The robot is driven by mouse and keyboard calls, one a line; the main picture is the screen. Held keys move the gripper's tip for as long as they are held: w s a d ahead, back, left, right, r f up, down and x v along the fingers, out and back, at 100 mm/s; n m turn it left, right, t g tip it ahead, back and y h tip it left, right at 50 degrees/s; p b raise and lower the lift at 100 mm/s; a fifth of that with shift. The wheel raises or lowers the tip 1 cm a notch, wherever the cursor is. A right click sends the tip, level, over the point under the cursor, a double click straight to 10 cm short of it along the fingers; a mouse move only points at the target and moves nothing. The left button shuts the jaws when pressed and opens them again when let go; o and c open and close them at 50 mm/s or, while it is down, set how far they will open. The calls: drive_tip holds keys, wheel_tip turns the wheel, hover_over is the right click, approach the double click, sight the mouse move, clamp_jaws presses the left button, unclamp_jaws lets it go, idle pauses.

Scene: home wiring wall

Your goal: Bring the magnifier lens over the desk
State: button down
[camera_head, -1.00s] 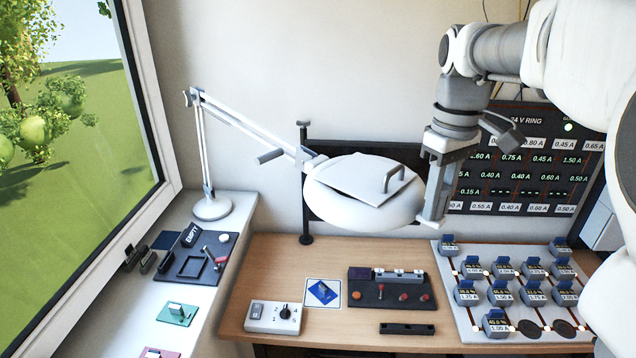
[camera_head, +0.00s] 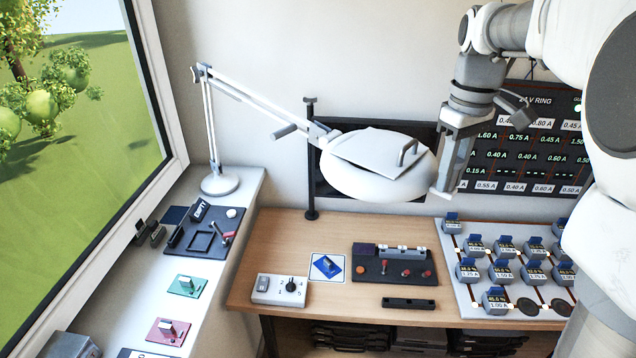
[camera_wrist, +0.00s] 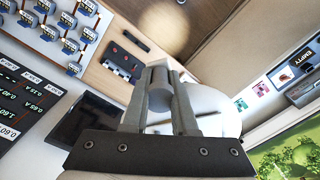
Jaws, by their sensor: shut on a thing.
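The magnifier lens (camera_head: 372,180) is a white round head on a jointed white lamp arm (camera_head: 262,104). A flat white cover and a grey loop handle (camera_head: 408,152) are on its top. The head hangs above the back part of the wooden desk (camera_head: 335,228), in front of the wall. My gripper (camera_head: 441,188) is at the head's right rim. In the wrist view its fingers are shut on a grey cylindrical grip (camera_wrist: 160,85), with the white head (camera_wrist: 212,100) behind. The head view hides most of this grip.
On the desk are a white knob box (camera_head: 281,290), a blue-marked card (camera_head: 327,267), a dark switch panel (camera_head: 394,267) and a board of modules (camera_head: 478,300). The lamp base (camera_head: 219,184) stands on the sill at left. A dark display (camera_head: 530,145) hangs behind my gripper.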

drive_tip(key=w+d+p, duration=0.4)
drive_tip(key=w, duration=0.2)
drive_tip(key=shift+d, duration=0.15)
idle(0.7)
drive_tip(key=shift+w+d, duration=0.1)
drive_tip(key=w+d, duration=0.4)
drive_tip(key=w, duration=0.3)
drive_tip(key=shift+w, duration=0.4)
idle(0.7)
drive_tip(key=shift+d, duration=0.1)
drive_tip(key=shift+w+a+f+b, duration=0.15)
drive_tip(key=shift+f+b, duration=0.35)
drive_tip(key=shift+f, duration=0.4)
drive_tip(key=shift+a+f+b, duration=0.15)
drive_tip(key=shift+f+b, duration=0.3)
drive_tip(key=shift+f, duration=0.45)
drive_tip(key=shift+w+a+f+b, duration=0.15)
drive_tip(key=shift+f+b, duration=0.35)
drive_tip(key=shift+f, duration=0.4)
drive_tip(key=shift+s, duration=0.1)
